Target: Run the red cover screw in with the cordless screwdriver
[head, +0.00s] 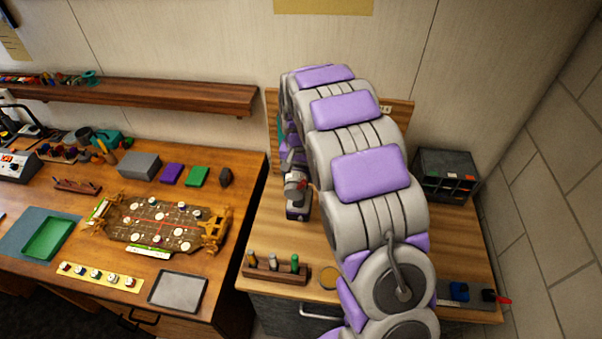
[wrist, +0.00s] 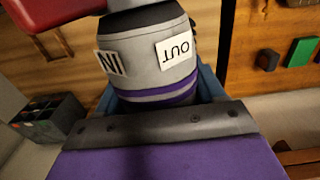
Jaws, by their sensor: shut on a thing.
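My gripper (wrist: 160,105) is shut on the grey cordless screwdriver (wrist: 150,50), which has purple bands and white labels reading IN and OUT. In the head view the screwdriver (head: 296,186) is partly hidden by my arm, over the right bench near its left edge. A red part (wrist: 50,14) shows beside it at the wrist view's top left. The brown car chassis (head: 150,224) with several white round spots lies on the left bench, away from my gripper. A yellow strip (head: 100,278) with several small screw-like pieces lies in front of it. I cannot tell which is the red cover screw.
A grey tray (head: 178,290) and a green tray (head: 48,238) lie on the left bench. A wooden rack (head: 275,271) with several upright tools stands at the right bench's front. A dark compartment box (head: 446,175) stands at the back right. A gap separates the benches.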

